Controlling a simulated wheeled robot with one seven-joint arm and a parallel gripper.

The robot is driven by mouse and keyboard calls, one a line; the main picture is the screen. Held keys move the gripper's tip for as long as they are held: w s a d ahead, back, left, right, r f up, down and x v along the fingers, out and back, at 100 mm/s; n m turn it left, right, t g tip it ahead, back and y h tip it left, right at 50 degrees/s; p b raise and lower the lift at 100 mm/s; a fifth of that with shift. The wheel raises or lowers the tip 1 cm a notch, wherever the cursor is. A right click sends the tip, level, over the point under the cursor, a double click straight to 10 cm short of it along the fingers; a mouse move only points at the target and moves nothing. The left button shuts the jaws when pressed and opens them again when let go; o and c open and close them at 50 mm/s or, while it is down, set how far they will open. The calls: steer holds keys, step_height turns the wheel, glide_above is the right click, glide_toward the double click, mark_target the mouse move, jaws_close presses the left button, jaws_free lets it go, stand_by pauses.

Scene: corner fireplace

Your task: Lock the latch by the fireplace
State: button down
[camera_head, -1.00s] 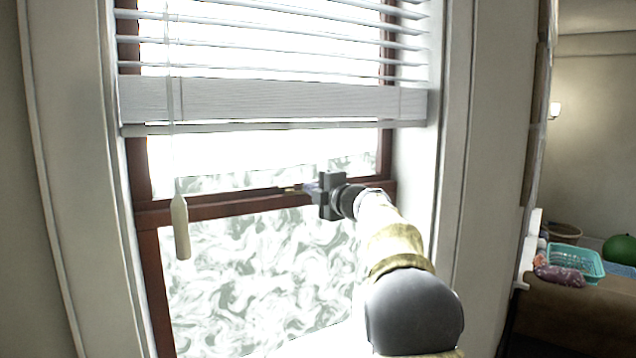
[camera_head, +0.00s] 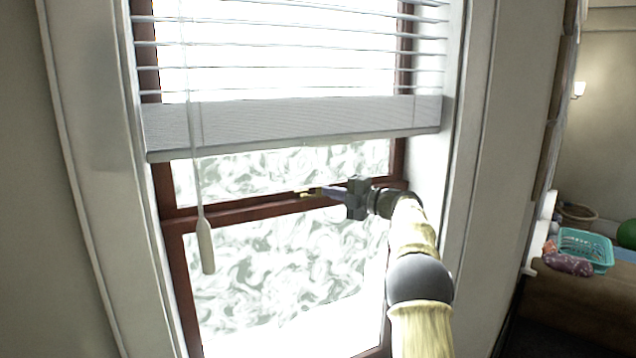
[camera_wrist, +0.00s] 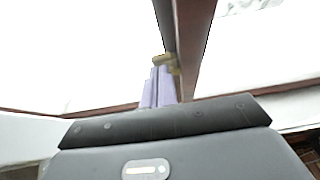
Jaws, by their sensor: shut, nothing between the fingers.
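The brass latch (camera_head: 308,192) sits on the dark red middle rail (camera_head: 250,208) of the window. My gripper (camera_head: 328,190) reaches in from the right along this rail, with its fingertips close to the latch. In the wrist view the pale purple fingers (camera_wrist: 158,88) are together and empty, right by the brass latch (camera_wrist: 164,61). I cannot tell whether they touch it. The fingers partly hide the latch's lower part, and its exact turn is too small to tell.
A white blind (camera_head: 290,125) hangs above the rail, its bottom bar over my gripper. Its cord pull (camera_head: 205,245) hangs left of the latch. The white window frame (camera_head: 425,160) stands close on the right. A teal basket (camera_head: 585,250) lies far right.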

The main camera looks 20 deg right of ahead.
steer(key=shift+w+d+r+p, duration=0.1)
steer(key=shift+w+d+p, duration=0.25)
steer(key=shift+w+p, duration=0.4)
steer(key=shift+w, duration=0.1)
steer(key=shift+f, duration=0.2)
steer(key=b+v, duration=0.7)
steer(key=v, duration=0.6)
steer(key=shift+w+d, duration=0.15)
steer(key=shift+d, duration=0.2)
